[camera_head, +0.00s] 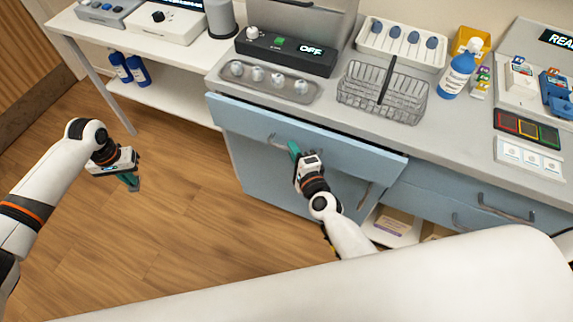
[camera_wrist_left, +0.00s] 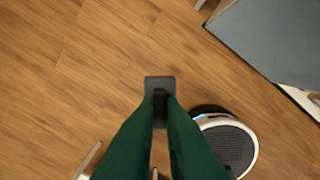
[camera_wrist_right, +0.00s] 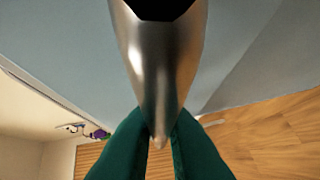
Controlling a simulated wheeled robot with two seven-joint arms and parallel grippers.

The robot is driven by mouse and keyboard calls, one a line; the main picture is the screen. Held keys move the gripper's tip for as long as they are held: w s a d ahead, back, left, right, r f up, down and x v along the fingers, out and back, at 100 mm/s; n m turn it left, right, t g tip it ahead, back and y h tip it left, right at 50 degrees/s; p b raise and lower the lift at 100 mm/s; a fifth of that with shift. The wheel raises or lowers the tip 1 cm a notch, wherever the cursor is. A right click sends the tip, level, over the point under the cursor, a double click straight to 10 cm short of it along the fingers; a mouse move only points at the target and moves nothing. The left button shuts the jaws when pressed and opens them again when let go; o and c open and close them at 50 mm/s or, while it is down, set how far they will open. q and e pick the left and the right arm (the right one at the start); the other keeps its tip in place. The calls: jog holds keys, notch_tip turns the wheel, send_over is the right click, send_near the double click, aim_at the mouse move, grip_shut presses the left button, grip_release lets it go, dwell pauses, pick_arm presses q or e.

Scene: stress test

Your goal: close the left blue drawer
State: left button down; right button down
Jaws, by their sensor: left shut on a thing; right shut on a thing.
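The left blue drawer (camera_head: 345,150) is under the counter in the head view. Its front stands a little out from the cabinet, with a dark gap along its top edge. My right gripper (camera_head: 294,150) is at the drawer's handle (camera_head: 277,140). In the right wrist view, its green fingers (camera_wrist_right: 160,135) are shut on the metal handle (camera_wrist_right: 158,65), which hides part of the drawer front. My left gripper (camera_head: 133,184) hangs over the floor, well left of the drawer. In the left wrist view, its fingers (camera_wrist_left: 160,100) are shut on a small dark object (camera_wrist_left: 160,82).
A round robot-like base (camera_wrist_left: 225,140) is on the wooden floor.

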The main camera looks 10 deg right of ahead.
aim_at(300, 142)
pick_arm(q)
jog(key=shift+f, duration=0.3)
pick_arm(e)
jog(key=w+d, duration=0.2)
jog(key=w, duration=0.1)
jog(key=shift+w+d, duration=0.1)
jog(key=shift+d, duration=0.05)
pick_arm(q)
jog(key=shift+s, duration=0.1)
pick_arm(e)
jog(key=shift+w+d+r, duration=0.1)
jog(key=shift+w+d, duration=0.05)
jog(key=c, duration=1.5)
grip_release()
jog(key=shift+w, duration=0.1)
jog(key=v, duration=1.2)
